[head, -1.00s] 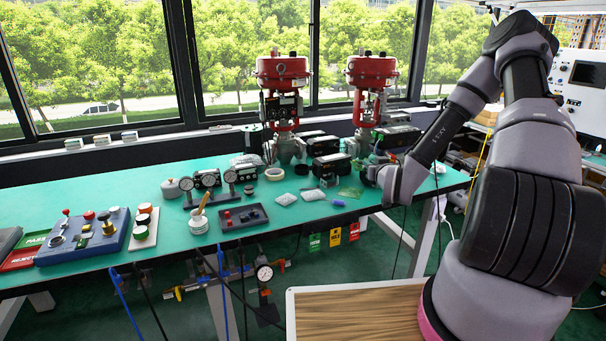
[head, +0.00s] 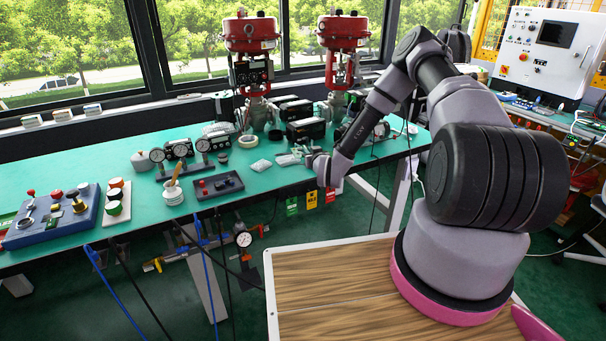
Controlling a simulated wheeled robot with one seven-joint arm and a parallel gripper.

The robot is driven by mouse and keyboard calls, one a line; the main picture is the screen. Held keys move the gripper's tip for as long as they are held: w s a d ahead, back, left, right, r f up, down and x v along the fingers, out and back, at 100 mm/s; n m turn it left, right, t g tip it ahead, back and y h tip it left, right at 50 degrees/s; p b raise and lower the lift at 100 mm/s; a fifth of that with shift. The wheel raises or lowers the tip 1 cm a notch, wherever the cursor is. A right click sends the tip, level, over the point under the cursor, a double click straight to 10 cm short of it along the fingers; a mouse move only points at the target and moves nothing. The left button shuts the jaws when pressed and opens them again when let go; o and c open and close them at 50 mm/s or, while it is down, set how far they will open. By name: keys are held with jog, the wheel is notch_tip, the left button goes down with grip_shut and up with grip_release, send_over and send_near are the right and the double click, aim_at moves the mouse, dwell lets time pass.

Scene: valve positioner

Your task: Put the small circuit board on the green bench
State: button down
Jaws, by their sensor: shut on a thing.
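The green bench (head: 130,192) runs along the windows, with its right part in front of my arm. My gripper (head: 301,152) is low over the front right part of the bench top, pointing left. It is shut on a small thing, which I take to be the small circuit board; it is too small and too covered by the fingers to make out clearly. I cannot tell whether it touches the bench top.
Clear bags (head: 261,167) lie just left of my gripper. A dark tray with knobs (head: 219,185) and gauges (head: 180,150) stand farther left. Two red-topped valves (head: 252,36) and black boxes (head: 305,129) stand behind.

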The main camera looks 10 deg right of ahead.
aim_at(308, 176)
notch_tip(308, 176, down, 9)
jog(key=shift+s+r, duration=0.1)
jog(key=shift+r, duration=0.1)
jog(key=c, duration=0.9)
grip_release()
